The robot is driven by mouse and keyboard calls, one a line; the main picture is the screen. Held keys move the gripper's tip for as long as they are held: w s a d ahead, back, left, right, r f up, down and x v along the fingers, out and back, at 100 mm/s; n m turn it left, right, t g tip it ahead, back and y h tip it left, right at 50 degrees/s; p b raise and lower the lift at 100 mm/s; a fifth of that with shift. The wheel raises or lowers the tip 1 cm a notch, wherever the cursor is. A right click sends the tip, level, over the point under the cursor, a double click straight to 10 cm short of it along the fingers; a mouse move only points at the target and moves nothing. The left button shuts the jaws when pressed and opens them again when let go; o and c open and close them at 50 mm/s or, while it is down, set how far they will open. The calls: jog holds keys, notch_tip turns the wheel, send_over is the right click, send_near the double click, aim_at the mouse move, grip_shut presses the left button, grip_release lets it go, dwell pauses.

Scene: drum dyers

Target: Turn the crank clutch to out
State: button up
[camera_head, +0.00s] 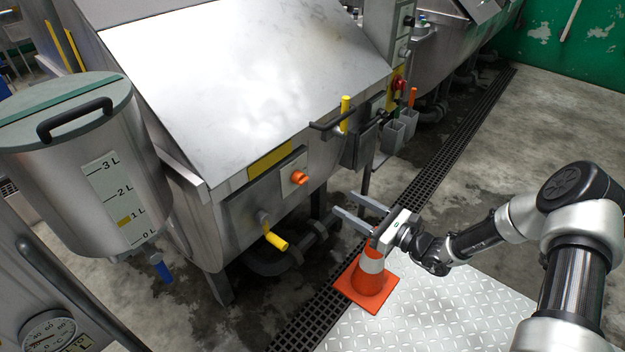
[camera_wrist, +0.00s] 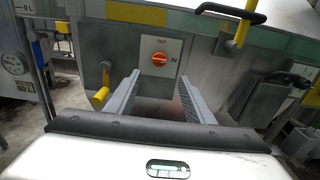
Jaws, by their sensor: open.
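The crank clutch is an orange knob (camera_head: 299,177) on a pale plate on the steel machine's front panel. In the wrist view the knob (camera_wrist: 160,59) has OUT printed above it and IN to its right. It looks turned sideways, toward IN, though its pointer is too small to be sure. My gripper (camera_head: 345,203) is open and empty, in front of the machine and to the right of and below the knob in the head view. In the wrist view the open fingers (camera_wrist: 159,78) point at the panel, with the knob just above the gap between their tips.
A crank with a yellow handle (camera_head: 275,240) sticks out low left of the knob. Another yellow handle (camera_head: 345,112) stands on a dark bar at the right. An orange cone (camera_head: 368,282) stands below my gripper. A measuring tank (camera_head: 90,185) is at the left.

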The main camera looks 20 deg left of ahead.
aim_at(305, 180)
jog(key=x, duration=1.5)
jog(key=shift+a, duration=0.4)
jog(key=c, duration=1.1)
